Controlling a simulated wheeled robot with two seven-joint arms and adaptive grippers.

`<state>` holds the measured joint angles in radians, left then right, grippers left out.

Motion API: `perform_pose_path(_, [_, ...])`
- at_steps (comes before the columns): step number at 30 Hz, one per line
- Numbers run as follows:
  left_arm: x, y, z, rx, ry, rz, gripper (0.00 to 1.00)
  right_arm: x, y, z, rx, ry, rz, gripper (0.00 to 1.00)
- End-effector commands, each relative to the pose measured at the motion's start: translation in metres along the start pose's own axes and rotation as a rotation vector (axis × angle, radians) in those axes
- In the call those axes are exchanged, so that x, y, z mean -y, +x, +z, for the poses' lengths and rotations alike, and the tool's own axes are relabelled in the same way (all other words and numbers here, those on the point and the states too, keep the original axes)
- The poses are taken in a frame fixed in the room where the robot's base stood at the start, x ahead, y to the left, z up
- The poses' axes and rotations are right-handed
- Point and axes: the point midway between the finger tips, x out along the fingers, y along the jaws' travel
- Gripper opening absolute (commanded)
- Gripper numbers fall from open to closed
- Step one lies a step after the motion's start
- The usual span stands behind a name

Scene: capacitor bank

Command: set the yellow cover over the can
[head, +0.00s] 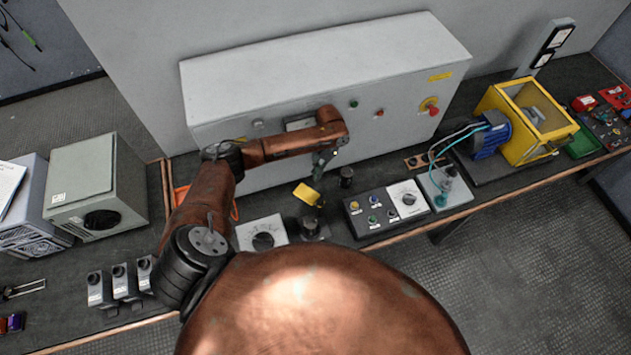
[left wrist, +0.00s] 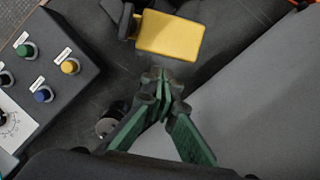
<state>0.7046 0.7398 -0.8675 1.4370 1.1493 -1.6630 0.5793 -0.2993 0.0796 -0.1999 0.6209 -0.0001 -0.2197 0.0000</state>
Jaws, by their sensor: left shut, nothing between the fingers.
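The yellow cover (head: 306,194) is a small flat-looking block beside a dark fitting, left of the can; I cannot tell what supports it. It also shows at the top of the left wrist view (left wrist: 168,33). The can (head: 346,176), a small dark cylinder, stands upright on the bench in front of the grey cabinet. In the left wrist view the can (left wrist: 107,122) is partly hidden by the fingers. My left gripper (head: 319,170) is shut and empty, above the bench, apart from the cover. Its green fingers (left wrist: 158,80) meet at the tips. My right gripper is not in view.
The grey cabinet (head: 320,75) rises close behind. A button box (head: 375,212) is in front and right of the can. A dial box (head: 262,234) and a dark-topped device (head: 311,229) stand in front. A yellow-framed machine (head: 525,120) is farther right.

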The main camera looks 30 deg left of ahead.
Motion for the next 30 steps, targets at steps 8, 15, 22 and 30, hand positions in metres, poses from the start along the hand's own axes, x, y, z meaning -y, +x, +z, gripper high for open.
perform_pose_path(8, [0.000,0.038,0.000,0.000,0.000,0.000,0.00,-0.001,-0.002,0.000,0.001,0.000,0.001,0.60])
perform_pose_path(15, [0.000,0.046,0.000,-0.001,0.001,0.000,0.00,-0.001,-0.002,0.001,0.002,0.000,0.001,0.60])
perform_pose_path(22, [0.000,0.045,0.000,-0.001,0.000,0.000,0.00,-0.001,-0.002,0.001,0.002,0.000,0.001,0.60])
perform_pose_path(30, [0.000,0.044,0.000,-0.001,-0.036,0.009,0.00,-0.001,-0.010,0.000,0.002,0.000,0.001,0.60])
